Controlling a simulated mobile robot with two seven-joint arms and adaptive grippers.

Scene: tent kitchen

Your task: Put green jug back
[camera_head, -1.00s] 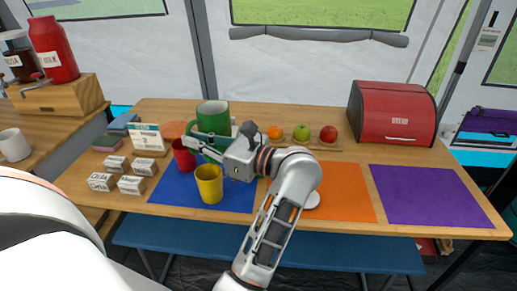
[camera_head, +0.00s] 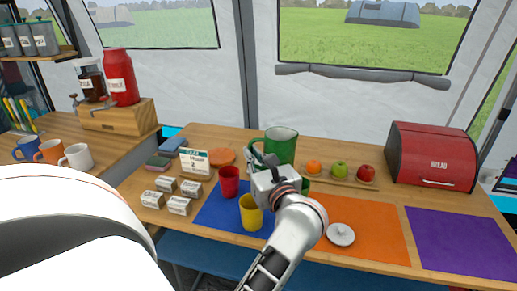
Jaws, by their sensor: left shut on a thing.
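The green jug (camera_head: 284,145) is upright near the back middle of the table, with its opening up. My left gripper (camera_head: 256,162) is at the jug's near left side, shut on it, apparently at the handle. The wrist hides the jug's lower part, so I cannot tell whether its base touches the table. My right gripper is not in view.
A red cup (camera_head: 229,182) and yellow cup (camera_head: 251,215) stand close on the blue mat (camera_head: 214,217). A green object (camera_head: 305,186) is partly hidden behind my wrist. Fruit (camera_head: 340,170) lies right of the jug. A white lid-like disc (camera_head: 341,235) lies on the orange mat (camera_head: 377,230).

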